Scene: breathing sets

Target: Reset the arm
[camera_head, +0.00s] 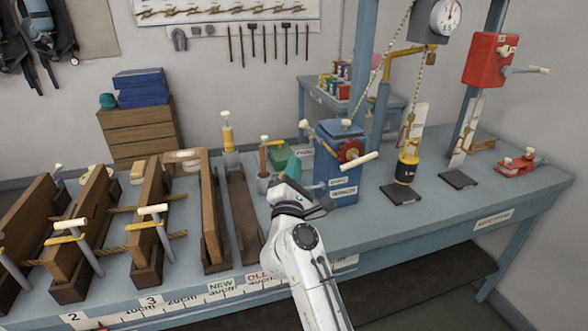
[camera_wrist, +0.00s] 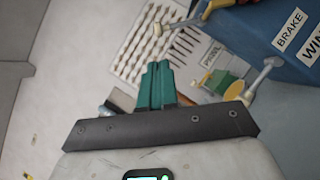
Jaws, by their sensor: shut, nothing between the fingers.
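My white arm reaches up from the bottom of the head view to my gripper (camera_head: 294,168), which is over the workbench (camera_head: 395,215). In the wrist view, my gripper (camera_wrist: 157,70) shows two green fingers pressed together with nothing between them. The blue winch box (camera_head: 340,165) stands just right of my gripper; in the wrist view, the winch box (camera_wrist: 265,40) fills the upper right, with a label reading BRAKE. I cannot tell whether my gripper touches anything near the box.
Wooden clamp frames with rope (camera_head: 150,225) stand on the left of the bench. A yellow-and-black weight (camera_head: 407,170) hangs right of the winch. A red crank box (camera_head: 490,58) is on a post, and a red device (camera_head: 515,163) lies at the right. The right front bench is clear.

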